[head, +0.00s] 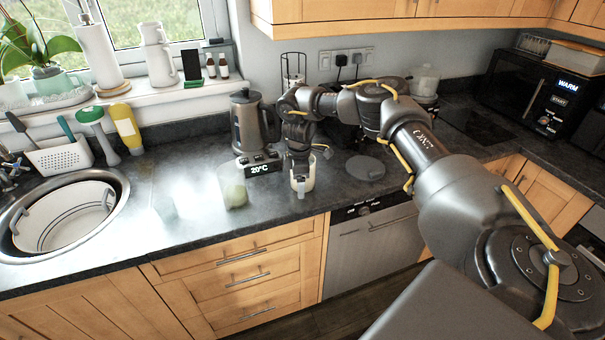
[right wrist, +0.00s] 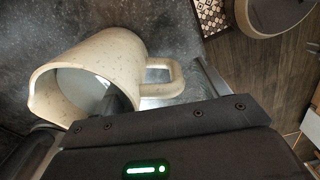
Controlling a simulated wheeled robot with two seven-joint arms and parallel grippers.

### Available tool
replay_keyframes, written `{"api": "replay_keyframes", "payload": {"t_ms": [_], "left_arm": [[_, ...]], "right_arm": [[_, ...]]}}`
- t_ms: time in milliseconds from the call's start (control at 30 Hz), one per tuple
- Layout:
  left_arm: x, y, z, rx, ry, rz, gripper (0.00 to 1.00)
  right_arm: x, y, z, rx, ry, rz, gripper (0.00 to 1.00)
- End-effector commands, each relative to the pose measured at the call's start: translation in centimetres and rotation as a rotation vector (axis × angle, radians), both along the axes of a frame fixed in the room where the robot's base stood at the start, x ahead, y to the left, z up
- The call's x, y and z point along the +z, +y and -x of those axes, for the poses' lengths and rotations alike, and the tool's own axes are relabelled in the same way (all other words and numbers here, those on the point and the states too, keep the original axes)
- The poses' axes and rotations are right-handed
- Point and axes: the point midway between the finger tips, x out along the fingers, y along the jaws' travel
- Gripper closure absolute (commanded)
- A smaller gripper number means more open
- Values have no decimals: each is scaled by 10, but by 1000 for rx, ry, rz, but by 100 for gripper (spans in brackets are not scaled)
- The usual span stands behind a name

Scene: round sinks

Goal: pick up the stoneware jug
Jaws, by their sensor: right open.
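The stoneware jug (right wrist: 95,60), cream and speckled, fills the upper left of the right wrist view, its open mouth facing the camera and its handle to the right. In the head view the jug (head: 302,184) stands near the counter's front edge, partly hidden by my gripper. My right gripper (head: 300,162) points down over it. In the right wrist view the open gripper (right wrist: 160,82) has one finger at the jug's mouth and the other beyond the handle. Whether either touches the jug I cannot tell. My left gripper is not in view.
A grey kettle (head: 250,122) stands behind left of the jug, with a 20°C display (head: 262,168) in front. The sink (head: 118,190) is far left.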

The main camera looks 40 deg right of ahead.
Motion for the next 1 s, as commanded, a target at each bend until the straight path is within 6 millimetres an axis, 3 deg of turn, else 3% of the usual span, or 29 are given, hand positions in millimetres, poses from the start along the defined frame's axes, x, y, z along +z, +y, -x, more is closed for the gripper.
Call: {"api": "replay_keyframes", "payload": {"t_ms": [133, 367, 933, 1000], "left_arm": [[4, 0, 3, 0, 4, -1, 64], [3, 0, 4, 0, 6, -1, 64], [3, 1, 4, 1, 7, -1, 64], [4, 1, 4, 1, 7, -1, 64]], "right_arm": [[-12, 0, 1, -1, 1, 0, 26], [-14, 0, 0, -1, -1, 1, 26], [-14, 0, 0, -1, 0, 0, 99], [-13, 0, -1, -1, -2, 0, 100]]}}
